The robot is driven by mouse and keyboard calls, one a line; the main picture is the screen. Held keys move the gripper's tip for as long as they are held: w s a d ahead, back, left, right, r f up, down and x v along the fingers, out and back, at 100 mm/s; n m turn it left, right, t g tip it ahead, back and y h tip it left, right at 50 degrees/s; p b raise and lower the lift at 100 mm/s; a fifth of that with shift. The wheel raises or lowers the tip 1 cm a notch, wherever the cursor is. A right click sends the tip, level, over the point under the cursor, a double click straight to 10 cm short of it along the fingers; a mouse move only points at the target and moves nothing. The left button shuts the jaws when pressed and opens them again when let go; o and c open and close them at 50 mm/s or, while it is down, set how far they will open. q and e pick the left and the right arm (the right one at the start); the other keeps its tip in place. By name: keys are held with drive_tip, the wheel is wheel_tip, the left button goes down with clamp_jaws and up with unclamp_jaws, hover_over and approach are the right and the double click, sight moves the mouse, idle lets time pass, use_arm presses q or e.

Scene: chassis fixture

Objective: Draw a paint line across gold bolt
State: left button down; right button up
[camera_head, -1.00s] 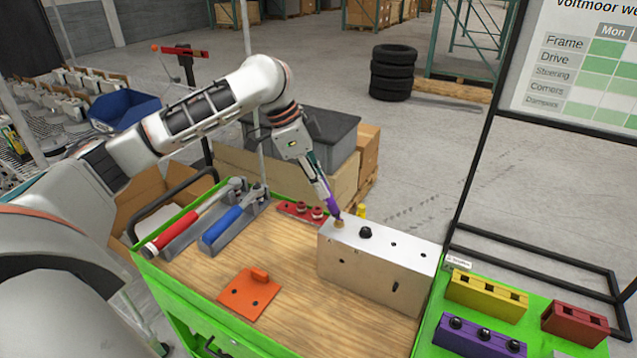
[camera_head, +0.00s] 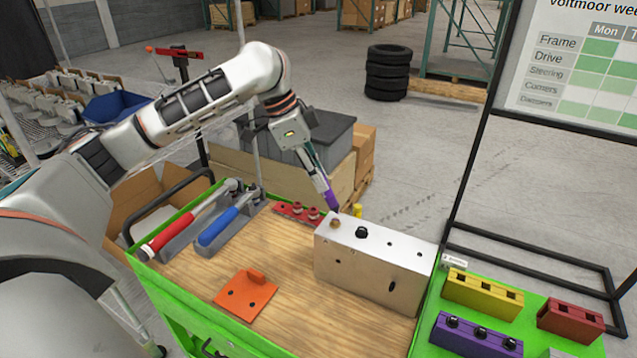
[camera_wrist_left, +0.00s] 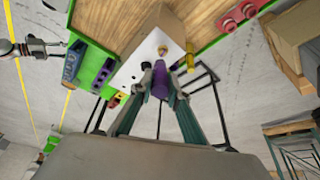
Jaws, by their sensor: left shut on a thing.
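The gold bolt (camera_head: 336,223) stands at the left end of the top face of the metal block (camera_head: 370,272). A black bolt (camera_head: 361,233) sits beside it. My left gripper (camera_head: 321,181) is shut on a purple paint marker (camera_head: 330,200), which points down with its tip just behind and above the gold bolt. In the left wrist view the marker (camera_wrist_left: 160,80) lies between the fingers (camera_wrist_left: 158,92) and its end points toward the gold bolt (camera_wrist_left: 162,49). I cannot tell whether the bolt carries a paint line. My right gripper is not in view.
A small yellow object (camera_head: 357,210) stands behind the block. A red holder (camera_head: 296,211), tools with red (camera_head: 172,237) and blue (camera_head: 219,227) handles, and an orange plate (camera_head: 246,297) are on the wooden bench. Yellow (camera_head: 482,294) and purple (camera_head: 474,340) blocks stand at right.

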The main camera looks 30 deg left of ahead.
use_arm(q)
drive_tip(key=shift+r, duration=1.8)
